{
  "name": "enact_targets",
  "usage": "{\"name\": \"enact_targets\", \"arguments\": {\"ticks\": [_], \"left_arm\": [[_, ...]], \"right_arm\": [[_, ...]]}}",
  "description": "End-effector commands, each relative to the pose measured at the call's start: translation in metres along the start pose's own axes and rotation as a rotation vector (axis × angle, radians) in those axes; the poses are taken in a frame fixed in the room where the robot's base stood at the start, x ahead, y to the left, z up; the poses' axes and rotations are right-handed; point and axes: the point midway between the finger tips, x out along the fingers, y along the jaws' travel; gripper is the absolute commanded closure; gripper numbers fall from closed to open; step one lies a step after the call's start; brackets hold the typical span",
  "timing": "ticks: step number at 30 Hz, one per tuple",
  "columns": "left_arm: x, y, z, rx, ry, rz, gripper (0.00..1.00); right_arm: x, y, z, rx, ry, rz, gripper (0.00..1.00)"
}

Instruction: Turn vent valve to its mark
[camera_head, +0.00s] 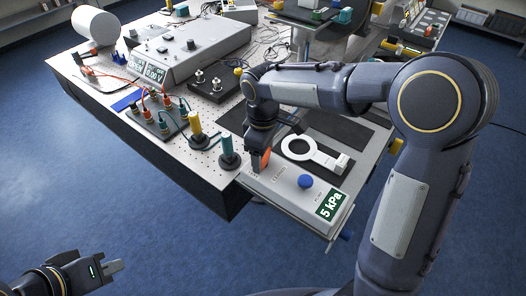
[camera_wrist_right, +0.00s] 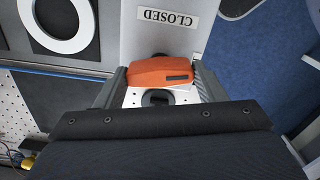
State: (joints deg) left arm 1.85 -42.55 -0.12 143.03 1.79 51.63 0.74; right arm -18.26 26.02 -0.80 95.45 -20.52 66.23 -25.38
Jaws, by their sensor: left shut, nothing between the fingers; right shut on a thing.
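The vent valve's orange handle (camera_head: 266,157) sits at the left end of the grey test box (camera_head: 283,189). In the right wrist view the orange handle (camera_wrist_right: 160,72) lies crosswise between the fingers, above a dark round hub. A label reading CLOSED (camera_wrist_right: 168,17), upside down there, is beside it. My right gripper (camera_head: 259,164) is shut on the handle; it also shows in the wrist view (camera_wrist_right: 162,82). A separate mark for the handle cannot be made out. My left gripper (camera_head: 113,267) is shut and empty, over the floor at the lower left.
The box has a blue knob (camera_head: 305,181) and a display (camera_head: 330,204) reading 5 kPa. A white ring-shaped tool (camera_head: 313,153) lies behind it on a dark mat. Yellow (camera_head: 196,124) and teal (camera_head: 227,146) upright fittings stand close left of my right gripper.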

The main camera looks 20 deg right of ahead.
Motion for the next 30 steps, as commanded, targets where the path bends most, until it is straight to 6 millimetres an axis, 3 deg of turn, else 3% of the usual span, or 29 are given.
{"name": "enact_targets", "arguments": {"ticks": [12,30], "left_arm": [[-0.0002,0.0001,-0.0001,0.0,0.0,0.0,1.0],[-0.0002,0.0001,-0.0001,0.0,0.0,0.0,1.0]], "right_arm": [[-0.0015,0.0011,-0.0004,0.226,0.003,0.004,0.59],[-0.0015,0.0013,-0.0004,0.273,0.004,0.003,0.59]]}}
